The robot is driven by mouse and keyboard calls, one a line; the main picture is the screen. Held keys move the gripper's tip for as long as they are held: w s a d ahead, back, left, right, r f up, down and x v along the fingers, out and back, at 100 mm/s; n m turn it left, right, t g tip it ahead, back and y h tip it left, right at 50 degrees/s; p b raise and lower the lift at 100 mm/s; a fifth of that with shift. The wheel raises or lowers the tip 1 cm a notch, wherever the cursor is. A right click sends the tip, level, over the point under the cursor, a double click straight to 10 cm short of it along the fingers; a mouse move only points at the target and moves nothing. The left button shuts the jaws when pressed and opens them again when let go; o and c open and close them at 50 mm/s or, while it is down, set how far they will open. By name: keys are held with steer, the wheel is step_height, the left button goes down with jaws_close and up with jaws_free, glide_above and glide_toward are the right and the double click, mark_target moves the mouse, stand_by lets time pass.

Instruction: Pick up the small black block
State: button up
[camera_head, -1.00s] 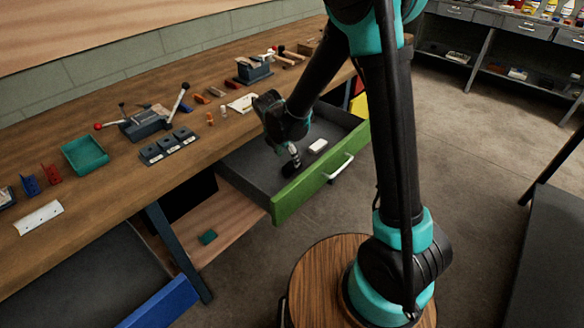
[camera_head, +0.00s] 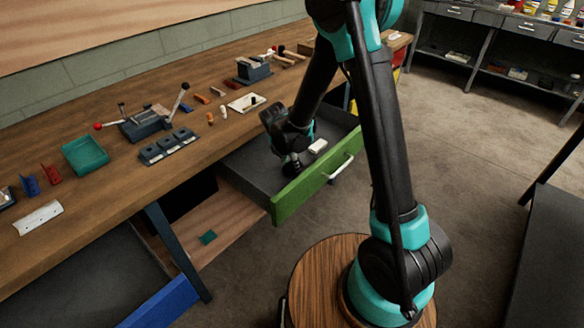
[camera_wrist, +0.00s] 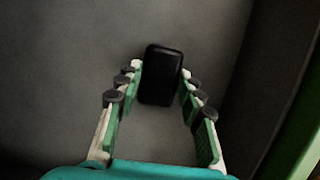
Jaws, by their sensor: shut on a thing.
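The small black block (camera_wrist: 161,75) lies on the grey floor of the open green-fronted drawer (camera_head: 300,190). In the wrist view it sits between the two fingertips of my gripper (camera_wrist: 158,84), which touch or nearly touch its sides. My gripper is shut on the block. In the head view my gripper (camera_head: 291,166) is low inside the drawer, and the block is hidden or too dark to make out there. I cannot tell any gap between block and drawer floor.
A white block (camera_head: 318,146) lies in the drawer just right of my gripper. The drawer's side wall (camera_wrist: 285,90) rises at the right in the wrist view. The workbench (camera_head: 110,190) holds a green tray (camera_head: 85,156), a clamp (camera_head: 145,123) and several small parts.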

jaws_close()
steer(key=shift+r, duration=0.2)
